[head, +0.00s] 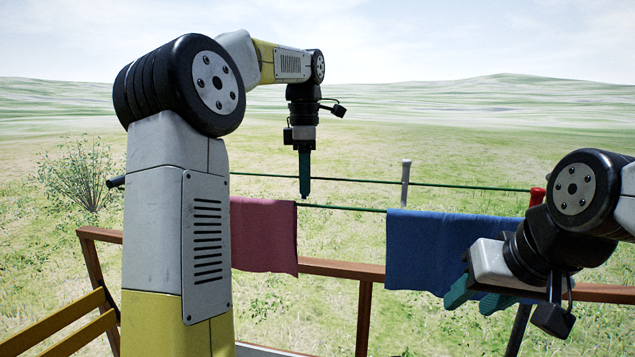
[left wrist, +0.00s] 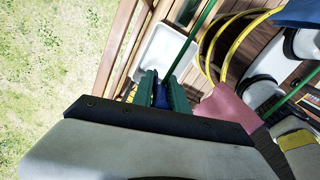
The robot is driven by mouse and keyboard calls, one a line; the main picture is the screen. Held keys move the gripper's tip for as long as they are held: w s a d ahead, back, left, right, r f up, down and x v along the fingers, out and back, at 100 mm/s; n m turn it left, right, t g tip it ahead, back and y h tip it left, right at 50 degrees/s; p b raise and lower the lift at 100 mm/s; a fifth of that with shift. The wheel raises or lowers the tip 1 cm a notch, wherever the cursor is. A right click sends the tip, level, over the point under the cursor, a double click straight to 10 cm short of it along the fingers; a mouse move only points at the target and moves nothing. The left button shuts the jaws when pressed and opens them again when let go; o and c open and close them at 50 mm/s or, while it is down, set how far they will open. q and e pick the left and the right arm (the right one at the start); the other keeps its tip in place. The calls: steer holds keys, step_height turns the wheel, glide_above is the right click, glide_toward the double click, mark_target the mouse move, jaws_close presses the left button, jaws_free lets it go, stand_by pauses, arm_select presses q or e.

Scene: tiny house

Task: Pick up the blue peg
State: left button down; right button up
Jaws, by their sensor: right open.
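My left gripper (head: 305,193) points straight down at the green clothesline, just right of the pink cloth (head: 264,235). In the left wrist view its teal fingers (left wrist: 163,88) have the blue peg (left wrist: 160,97) between them. The peg fills the gap, so the fingers look shut on it; its lower part is hidden by my wrist. In the head view the peg does not show apart from the fingers. My right gripper (head: 478,296) is open and empty, in front of the blue cloth (head: 432,248).
Two green lines (head: 350,180) run across, ending near a red-topped post (head: 537,196). A wooden railing (head: 335,269) stands below. The left wrist view shows a white tray (left wrist: 158,48), yellow hoops (left wrist: 213,45) and wooden decking. Open grass lies beyond.

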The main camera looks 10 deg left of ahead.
stand_by(0.3)
arm_select(q)
steer(key=shift+r, duration=4.95)
steer(key=shift+s, duration=0.1)
